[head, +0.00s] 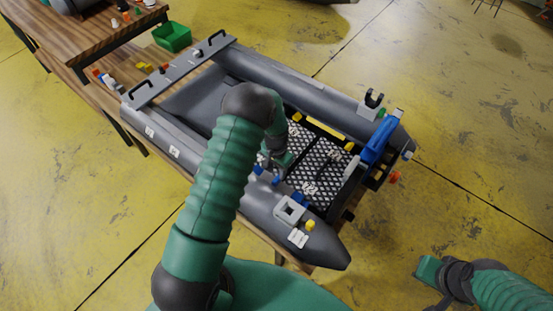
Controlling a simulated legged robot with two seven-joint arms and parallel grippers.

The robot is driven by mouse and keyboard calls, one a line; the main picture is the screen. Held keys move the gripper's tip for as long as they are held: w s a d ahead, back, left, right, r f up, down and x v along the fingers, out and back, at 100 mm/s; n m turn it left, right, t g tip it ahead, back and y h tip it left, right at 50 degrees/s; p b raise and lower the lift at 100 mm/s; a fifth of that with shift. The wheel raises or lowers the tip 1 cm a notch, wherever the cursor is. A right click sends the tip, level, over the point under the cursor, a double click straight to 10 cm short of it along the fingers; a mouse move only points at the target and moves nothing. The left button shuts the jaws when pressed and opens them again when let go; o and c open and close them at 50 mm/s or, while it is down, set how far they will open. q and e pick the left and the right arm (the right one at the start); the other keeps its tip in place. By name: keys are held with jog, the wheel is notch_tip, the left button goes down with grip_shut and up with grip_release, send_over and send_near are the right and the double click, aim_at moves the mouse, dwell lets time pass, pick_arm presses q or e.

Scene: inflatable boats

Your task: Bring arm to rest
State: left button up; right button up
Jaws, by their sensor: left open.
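My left arm, in a green ribbed sleeve, reaches up from the lower middle of the head view and bends down over the grey inflatable boat (265,75). My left gripper (278,168) is open above the boat's near side, by the dark patterned floor panel (308,168). It is small and partly hidden by my wrist, and I cannot tell whether it touches anything. My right gripper (432,272) is at the lower right, over the yellow floor and apart from the boat. Its jaws are not clear.
The boat lies on a wooden table. A blue part (381,137) is at its right end, and a grey square fitting (289,210) is on the near tube. A green bin (172,37) and small coloured parts are at the upper left. Open yellow floor (460,110) lies to the right.

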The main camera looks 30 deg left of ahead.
pick_arm(q)
jog(key=s+d+r+t, duration=0.1)
jog(key=s+d+r, duration=0.15)
jog(key=r, duration=0.55)
jog(key=s+d+r, duration=0.2)
jog(key=d+r, duration=0.1)
jog(key=r, duration=0.5)
jog(key=s+d+r, duration=0.2)
jog(key=s+d, duration=0.1)
jog(key=s, duration=0.2)
jog(key=s+d+r+n+t, duration=0.1)
jog(key=s+d+r, duration=0.2)
jog(key=s, duration=0.3)
jog(key=shift+s+t, duration=0.3)
jog(key=shift+d, duration=0.2)
